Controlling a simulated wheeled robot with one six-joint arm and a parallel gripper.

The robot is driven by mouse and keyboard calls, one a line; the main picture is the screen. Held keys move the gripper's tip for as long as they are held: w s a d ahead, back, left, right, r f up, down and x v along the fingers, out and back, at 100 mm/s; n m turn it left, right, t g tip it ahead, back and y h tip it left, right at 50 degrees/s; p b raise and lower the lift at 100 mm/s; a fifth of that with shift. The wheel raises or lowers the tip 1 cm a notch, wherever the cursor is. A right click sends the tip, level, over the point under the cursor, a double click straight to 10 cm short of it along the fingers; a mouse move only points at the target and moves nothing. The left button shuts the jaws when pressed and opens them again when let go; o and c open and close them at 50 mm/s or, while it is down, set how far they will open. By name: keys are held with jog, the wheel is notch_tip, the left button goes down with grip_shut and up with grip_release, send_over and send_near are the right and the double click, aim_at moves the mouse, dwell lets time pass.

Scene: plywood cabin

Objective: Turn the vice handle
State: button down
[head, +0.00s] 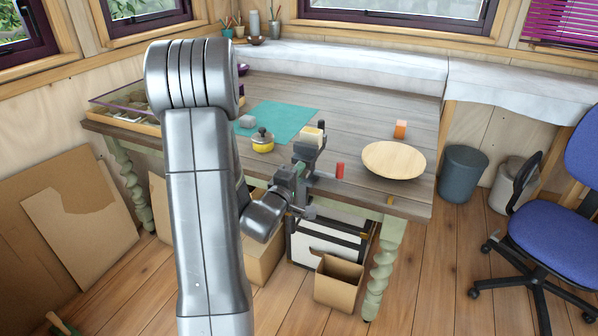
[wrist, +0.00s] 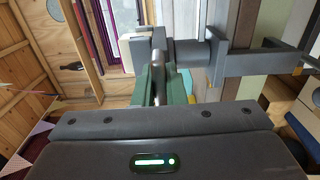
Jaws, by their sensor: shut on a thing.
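The grey metal vice (head: 306,153) is mounted at the front edge of the wooden table (head: 350,200). In the wrist view its dark body (wrist: 188,52) fills the top middle and reaches right. My gripper (head: 290,183) is in front of the vice, low by the table edge. In the wrist view my gripper (wrist: 160,82) shows green fingers around a shiny metal bar, the vice handle (wrist: 159,52). The gripper is shut on the handle. In the head view my gripper and arm hide most of the handle.
A yellow lidded pot (head: 262,142) and teal mat (head: 285,117) are behind left. Cardboard boxes (head: 338,284) stand below; a blue chair (head: 560,205) is at right.

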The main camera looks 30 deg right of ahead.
jog(key=shift+w+r+n, duration=0.2)
jog(key=shift+n, duration=0.1)
jog(key=c, duration=1.5)
grip_release()
jog(key=shift+a+f, duration=0.1)
jog(key=shift+a, duration=0.05)
jog(key=shift+s, duration=0.15)
jog(key=shift+s+a, duration=0.2)
jog(key=shift+a, duration=0.1)
jog(key=v, duration=1.3)
jog(key=shift+d+b, duration=0.1)
jog(key=shift+b, duration=0.25)
